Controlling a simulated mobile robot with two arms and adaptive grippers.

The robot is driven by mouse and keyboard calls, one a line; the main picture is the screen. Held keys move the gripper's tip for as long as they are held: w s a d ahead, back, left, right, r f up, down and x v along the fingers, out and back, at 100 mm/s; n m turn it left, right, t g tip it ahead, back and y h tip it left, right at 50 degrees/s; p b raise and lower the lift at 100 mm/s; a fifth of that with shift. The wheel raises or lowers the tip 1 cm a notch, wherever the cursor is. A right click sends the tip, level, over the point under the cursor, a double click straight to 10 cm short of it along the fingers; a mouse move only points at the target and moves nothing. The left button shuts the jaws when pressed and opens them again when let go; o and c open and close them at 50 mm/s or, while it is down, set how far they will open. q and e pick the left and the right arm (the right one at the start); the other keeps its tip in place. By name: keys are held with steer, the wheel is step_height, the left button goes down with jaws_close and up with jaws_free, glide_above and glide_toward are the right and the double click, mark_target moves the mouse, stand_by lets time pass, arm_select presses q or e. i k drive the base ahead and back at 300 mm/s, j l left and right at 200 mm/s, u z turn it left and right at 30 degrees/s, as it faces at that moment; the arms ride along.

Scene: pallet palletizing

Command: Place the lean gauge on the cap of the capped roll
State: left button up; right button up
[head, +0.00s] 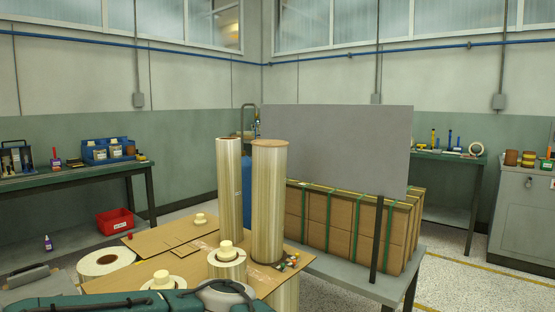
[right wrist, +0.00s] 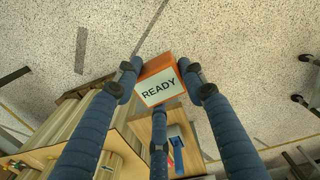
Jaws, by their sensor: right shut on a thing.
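The capped roll (head: 269,205) stands upright on the cardboard-covered table, with a flat brown cap (head: 270,143) on top. A second tall roll (head: 229,190) stands close at its left. In the right wrist view my right gripper (right wrist: 160,82) is shut on an orange block with a white face reading READY (right wrist: 158,86), which I take for the lean gauge. It is held at the fingertips, with floor behind it. The block and the right gripper do not show in the head view. My left gripper is not in view.
Shorter rolls with cream plugs (head: 226,264) stand in front of the tall rolls. Small coloured bits (head: 290,262) lie by the capped roll's foot. A large grey panel (head: 340,145) and strapped cartons (head: 350,220) stand behind at right.

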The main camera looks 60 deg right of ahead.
mark_target(269, 142)
steer(key=i+l+z, duration=0.1)
steer(key=l+z, duration=0.15)
steer(key=l, duration=0.2)
steer(key=i+l+z, duration=0.25)
steer(key=l, duration=0.15)
steer(key=i+l+z, duration=0.2)
steer(key=l, duration=0.2)
steer(key=i+l+z, duration=0.1)
steer(key=l+z, duration=0.15)
steer(key=l, duration=0.1)
